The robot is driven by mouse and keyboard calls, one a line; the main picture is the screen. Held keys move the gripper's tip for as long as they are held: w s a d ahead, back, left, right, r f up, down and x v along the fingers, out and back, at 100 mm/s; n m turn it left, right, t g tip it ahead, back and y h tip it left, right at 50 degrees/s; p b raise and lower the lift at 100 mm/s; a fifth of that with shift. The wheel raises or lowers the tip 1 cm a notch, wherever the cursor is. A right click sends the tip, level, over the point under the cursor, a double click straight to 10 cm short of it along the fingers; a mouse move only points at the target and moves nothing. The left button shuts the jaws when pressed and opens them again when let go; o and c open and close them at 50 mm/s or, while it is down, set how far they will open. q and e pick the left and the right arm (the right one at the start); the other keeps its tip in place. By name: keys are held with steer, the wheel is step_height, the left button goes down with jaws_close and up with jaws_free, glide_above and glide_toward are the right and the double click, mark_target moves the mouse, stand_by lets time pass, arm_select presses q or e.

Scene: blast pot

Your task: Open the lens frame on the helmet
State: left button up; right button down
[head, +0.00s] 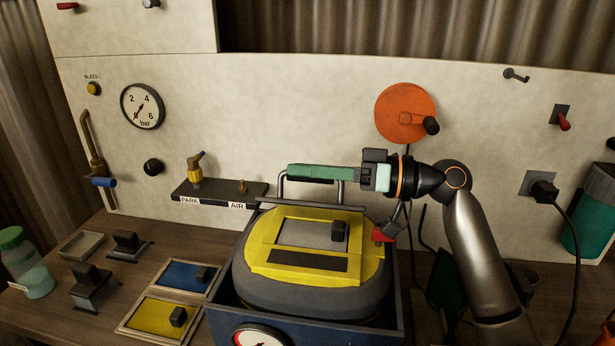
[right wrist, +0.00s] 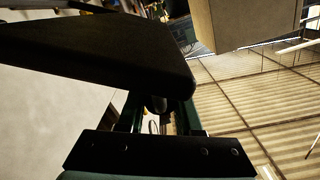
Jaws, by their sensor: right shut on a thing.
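The helmet (head: 312,285) is yellow and grey and sits in a dark blue box (head: 390,325). On its yellow top face is a lens frame (head: 268,232) around a grey lens (head: 300,232) with a small black knob (head: 339,231). A red tab (head: 383,235) is at the helmet's right side. My right gripper (head: 300,172) is above the far edge of the helmet. It is shut on a grey loop handle (head: 282,190), whose top bar it mostly hides. I cannot tell how the handle joins the helmet. The right wrist view shows the dark green fingers (right wrist: 165,115), partly covered by a dark slab. My left gripper is not in view.
A blue plate (head: 187,276) and a yellow plate (head: 155,316) lie left of the box. Small black-knobbed blocks and a jar (head: 35,270) stand further left. Behind are a shelf (head: 222,193), a gauge (head: 142,106) and an orange wheel (head: 405,112). A cable hangs at right.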

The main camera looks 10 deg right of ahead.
steer(key=shift+w+d, duration=0.1)
steer(key=c, duration=0.7)
jaws_free()
steer(key=shift+f, duration=0.1)
steer(key=shift+o, duration=0.5)
steer(key=b+v, duration=0.3)
steer(key=v, duration=0.9)
steer(key=shift+d, duration=0.25)
